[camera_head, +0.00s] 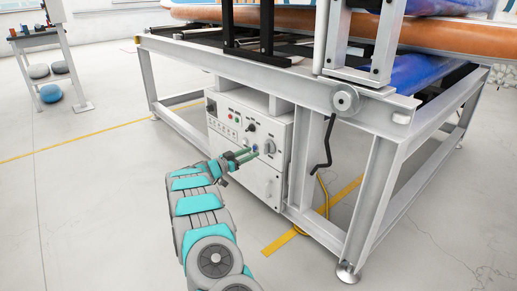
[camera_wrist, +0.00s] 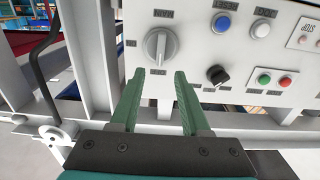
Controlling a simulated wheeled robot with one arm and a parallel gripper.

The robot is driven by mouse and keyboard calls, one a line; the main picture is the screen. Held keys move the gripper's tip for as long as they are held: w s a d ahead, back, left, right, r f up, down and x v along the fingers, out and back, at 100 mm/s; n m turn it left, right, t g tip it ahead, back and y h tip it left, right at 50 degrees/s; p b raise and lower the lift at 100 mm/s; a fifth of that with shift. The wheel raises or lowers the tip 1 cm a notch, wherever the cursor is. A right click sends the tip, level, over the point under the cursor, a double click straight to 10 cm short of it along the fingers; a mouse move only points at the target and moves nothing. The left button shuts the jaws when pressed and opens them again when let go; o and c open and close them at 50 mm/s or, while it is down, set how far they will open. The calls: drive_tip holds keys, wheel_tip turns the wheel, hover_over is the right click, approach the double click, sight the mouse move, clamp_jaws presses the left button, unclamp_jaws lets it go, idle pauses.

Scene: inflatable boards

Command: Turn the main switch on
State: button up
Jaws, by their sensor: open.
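The main switch is a large grey rotary knob (camera_wrist: 160,46) on the white control panel (camera_wrist: 188,62). Its raised grip stands close to vertical in the wrist view, where the lettering appears upside down. In the head view the main switch (camera_head: 270,147) is at the right side of the control box. My gripper (camera_wrist: 160,80) is open and empty, with its two green fingers pointing at the panel just below the knob in the wrist view. In the head view my gripper (camera_head: 249,153) is close to the box front, left of the knob. Contact cannot be told.
The panel also has a black knob (camera_wrist: 217,75), a blue button (camera_wrist: 223,23), a white button (camera_wrist: 261,29), and green and red buttons (camera_wrist: 264,79). A black crank (camera_head: 325,146) hangs right of the box. The grey steel frame (camera_head: 384,170) surrounds it.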

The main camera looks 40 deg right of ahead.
sight(267, 148)
drive_tip(key=d, duration=0.7)
drive_tip(key=shift+w, duration=0.25)
clamp_jaws()
